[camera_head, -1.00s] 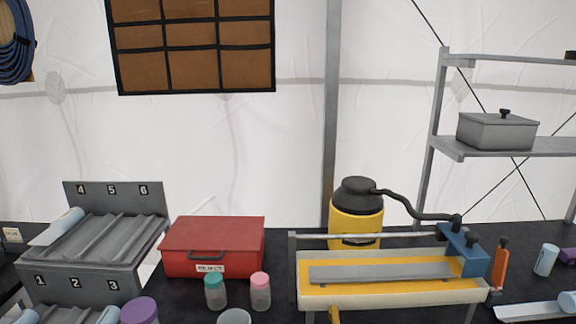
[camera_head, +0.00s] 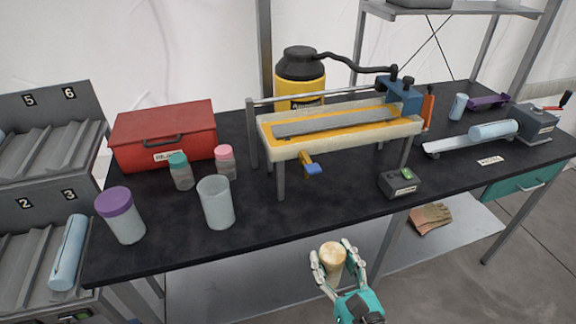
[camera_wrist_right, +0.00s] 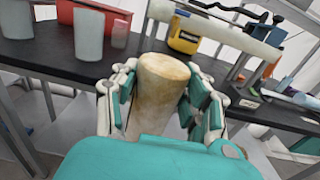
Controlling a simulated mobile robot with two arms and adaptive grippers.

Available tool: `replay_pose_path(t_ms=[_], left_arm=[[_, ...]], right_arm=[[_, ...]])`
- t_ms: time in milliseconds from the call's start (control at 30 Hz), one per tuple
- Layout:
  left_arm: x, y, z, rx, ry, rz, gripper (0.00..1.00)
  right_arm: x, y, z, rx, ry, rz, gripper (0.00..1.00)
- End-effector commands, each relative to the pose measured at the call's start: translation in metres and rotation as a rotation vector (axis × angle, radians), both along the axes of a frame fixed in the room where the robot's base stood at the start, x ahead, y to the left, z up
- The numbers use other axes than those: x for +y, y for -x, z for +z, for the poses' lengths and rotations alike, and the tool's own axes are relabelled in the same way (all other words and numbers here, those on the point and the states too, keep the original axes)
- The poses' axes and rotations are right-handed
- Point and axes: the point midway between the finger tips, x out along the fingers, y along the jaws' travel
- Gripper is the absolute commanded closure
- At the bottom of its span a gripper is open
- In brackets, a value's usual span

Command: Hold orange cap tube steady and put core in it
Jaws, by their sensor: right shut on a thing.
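A tan, stone-like cylindrical core (camera_head: 332,257) is in my right gripper (camera_head: 339,262), in front of the table's front edge. The core (camera_wrist_right: 160,95) stands roughly upright between the fingers in the right wrist view, and the fingers of the right gripper (camera_wrist_right: 160,105) are shut around its sides. An open, translucent tube (camera_head: 216,205) without a cap stands upright on the black table, left of and beyond the core. I see no orange cap in these views. I cannot tell whether this open tube is the orange cap tube. My left gripper is not in view.
A purple-capped container (camera_head: 121,217), a teal-capped jar (camera_head: 181,173) and a pink-capped jar (camera_head: 225,164) stand near the open tube. A red case (camera_head: 165,135) and a yellow-topped cutting rig (camera_head: 340,125) stand behind. The table front (camera_head: 300,217) is clear.

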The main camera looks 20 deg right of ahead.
Motion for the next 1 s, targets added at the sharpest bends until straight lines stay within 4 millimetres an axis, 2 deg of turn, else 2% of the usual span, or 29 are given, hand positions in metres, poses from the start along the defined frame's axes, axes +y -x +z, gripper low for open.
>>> replay_pose_path(t_ms=[133,267,667,1000], left_arm=[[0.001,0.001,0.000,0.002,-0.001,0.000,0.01],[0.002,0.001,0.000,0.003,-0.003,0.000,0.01],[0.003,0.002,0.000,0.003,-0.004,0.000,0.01],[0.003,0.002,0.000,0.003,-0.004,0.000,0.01]], right_arm=[[0.004,-0.007,0.003,-0.006,0.000,0.009,0.94],[0.016,-0.027,0.009,-0.011,0.002,0.037,0.94],[0.083,-0.115,0.047,-0.011,0.005,0.207,0.94],[0.146,-0.189,0.102,-0.008,0.007,0.390,0.94]])
